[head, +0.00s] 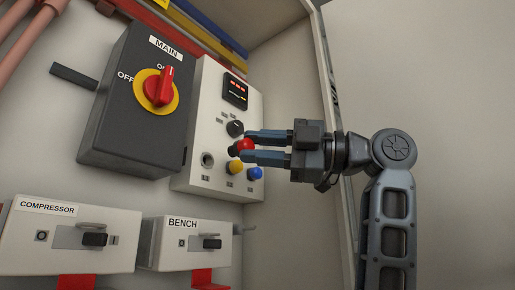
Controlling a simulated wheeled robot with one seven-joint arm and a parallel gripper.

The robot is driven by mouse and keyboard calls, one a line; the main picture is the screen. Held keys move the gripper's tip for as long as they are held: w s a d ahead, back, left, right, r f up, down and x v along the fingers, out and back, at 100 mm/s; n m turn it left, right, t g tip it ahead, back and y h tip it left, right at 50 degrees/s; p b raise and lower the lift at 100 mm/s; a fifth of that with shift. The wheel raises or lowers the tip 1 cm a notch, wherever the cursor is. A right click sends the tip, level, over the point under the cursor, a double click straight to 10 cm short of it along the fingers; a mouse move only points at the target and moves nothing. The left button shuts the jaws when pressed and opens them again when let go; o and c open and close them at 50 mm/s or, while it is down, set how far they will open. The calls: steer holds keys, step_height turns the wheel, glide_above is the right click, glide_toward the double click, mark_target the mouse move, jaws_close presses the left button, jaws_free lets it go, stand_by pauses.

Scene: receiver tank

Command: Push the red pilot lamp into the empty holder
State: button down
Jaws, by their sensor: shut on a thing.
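The red pilot lamp (246,145) is between the two blue-grey fingers of my gripper (247,146), which is shut on it. A dark end of the lamp shows on its left, towards the panel. A round socket with a grey rim (208,159), which looks like the empty holder, sits on the white control panel (215,100) to the left of the lamp. The lamp is apart from this socket in the picture. Whether the lamp touches the panel face cannot be told.
A yellow lamp (233,167) and a blue lamp (254,173) sit just below my gripper. A black knob (235,128) and a display (235,92) are above. The dark MAIN switch box (130,110) stands out at left. The cabinet edge (335,130) rises behind my gripper.

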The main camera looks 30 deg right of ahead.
mark_target(234, 156)
steer(key=shift+w+a+p, duration=0.2)
steer(key=shift+w, duration=0.45)
steer(key=shift+w+a+p, duration=0.15)
steer(key=shift+w+a, duration=0.1)
steer(key=shift+w, duration=0.45)
steer(key=shift+w+a+p, duration=0.2)
steer(key=shift+w, duration=0.45)
steer(key=shift+w+a, duration=0.3)
steer(key=shift+w, duration=0.6)
steer(key=shift+d+b, duration=0.1)
steer(key=shift+b, duration=0.2)
steer(key=shift+w+a, duration=0.2)
steer(key=shift+w, duration=0.4)
steer(key=shift+w+a, duration=0.2)
steer(key=shift+w, duration=0.4)
steer(key=c, duration=0.8)
jaws_free()
